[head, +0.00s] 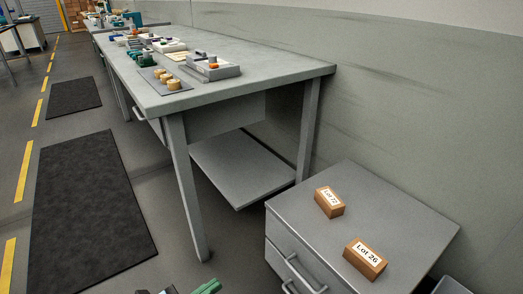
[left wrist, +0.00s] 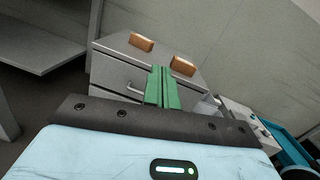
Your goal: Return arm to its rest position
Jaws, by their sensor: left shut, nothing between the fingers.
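My left gripper (head: 207,287) shows at the bottom edge of the head view, with its green fingers in front of the grey cabinet and low over the floor. In the left wrist view its green fingers (left wrist: 161,88) are together, with nothing between them. Behind them stands the grey drawer cabinet (left wrist: 112,75). The gripper is apart from the cabinet top and from the two wooden blocks there. My right gripper is in neither view.
The grey cabinet (head: 376,197) carries a block marked Lot 72 (head: 329,202) and a block marked Lot 26 (head: 365,260). A long grey workbench (head: 262,73) with several items stands behind. Dark mats (head: 90,205) lie on the open floor at left.

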